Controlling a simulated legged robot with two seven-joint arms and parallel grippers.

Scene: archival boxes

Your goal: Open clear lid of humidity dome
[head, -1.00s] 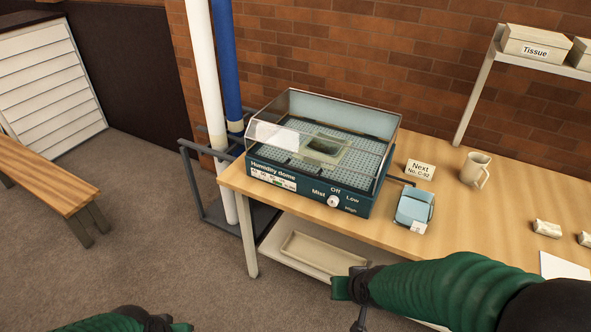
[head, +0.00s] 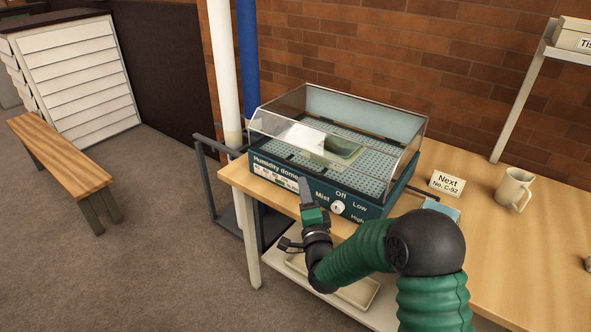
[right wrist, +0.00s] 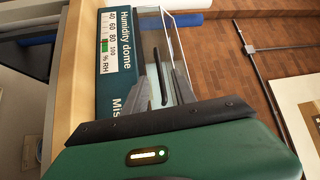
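The humidity dome (head: 276,176) is a teal box with a dial on its front, on the wooden table. Its clear lid (head: 290,132) is down over the perforated tray, with a dark green item (head: 343,147) inside. My right gripper (head: 304,188) is in front of the left part of the front panel, fingers pointing up toward the lid's front edge. In the right wrist view, dark fingers (right wrist: 170,80) show against the panel and clear lid (right wrist: 152,30). Contact and the exact finger gap are unclear. My left gripper is out of view.
A "Next" card (head: 447,184) and a mug (head: 514,189) stand right of the dome. A blue item (head: 440,208) is partly hidden by my right arm. White and blue pipes (head: 247,70) rise behind the left side. A lower shelf holds a tray (head: 360,293).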

